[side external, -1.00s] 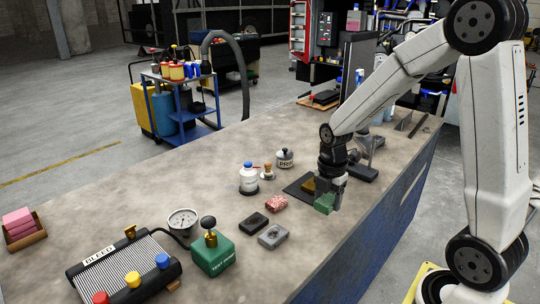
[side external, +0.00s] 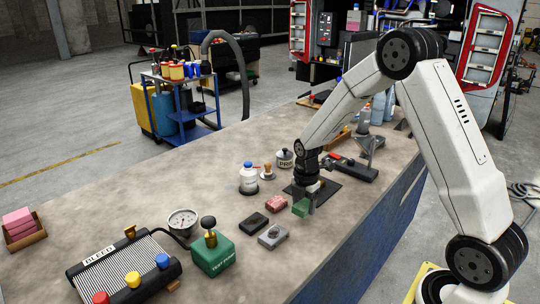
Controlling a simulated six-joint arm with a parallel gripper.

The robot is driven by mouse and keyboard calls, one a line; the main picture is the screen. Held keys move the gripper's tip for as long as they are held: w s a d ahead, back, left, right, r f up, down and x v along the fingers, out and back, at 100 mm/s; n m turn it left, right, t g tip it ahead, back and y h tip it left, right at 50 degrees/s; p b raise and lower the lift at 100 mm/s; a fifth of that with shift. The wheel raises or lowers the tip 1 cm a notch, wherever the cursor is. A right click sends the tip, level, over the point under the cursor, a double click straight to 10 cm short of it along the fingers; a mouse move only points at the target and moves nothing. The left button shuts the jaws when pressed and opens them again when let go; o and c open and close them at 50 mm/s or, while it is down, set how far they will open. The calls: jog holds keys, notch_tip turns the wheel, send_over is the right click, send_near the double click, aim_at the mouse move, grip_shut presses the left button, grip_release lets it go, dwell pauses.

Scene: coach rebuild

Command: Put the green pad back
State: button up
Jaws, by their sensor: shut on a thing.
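The green pad (side external: 301,207) is a small block at the front-left edge of the dark mat on the bench. My gripper (side external: 307,203) points down and is shut on it. The jaws partly cover the pad. I cannot tell whether the pad's underside touches the bench. A pink speckled pad (side external: 276,203) lies just left of it. A black pad (side external: 254,221) and a grey pad (side external: 272,236) lie further to the front left, apart from the gripper.
The dark mat (side external: 328,194) lies partly behind my gripper. A white bottle (side external: 249,180), a small stamp-like piece (side external: 268,172) and a round tin (side external: 285,159) stand behind. A green test pump (side external: 212,254), a gauge (side external: 182,222) and a bleed panel (side external: 125,268) occupy the front left.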

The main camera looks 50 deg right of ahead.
aim_at(301, 220)
jog(key=shift+w+f, duration=0.1)
jog(key=shift+w+f, duration=0.1)
jog(key=shift+f, duration=0.1)
jog(key=shift+d+f, duration=0.1)
jog(key=shift+f, duration=1.45)
jog(key=shift+f, duration=0.1)
jog(key=o, duration=1.2)
jog(key=shift+r, duration=6.15)
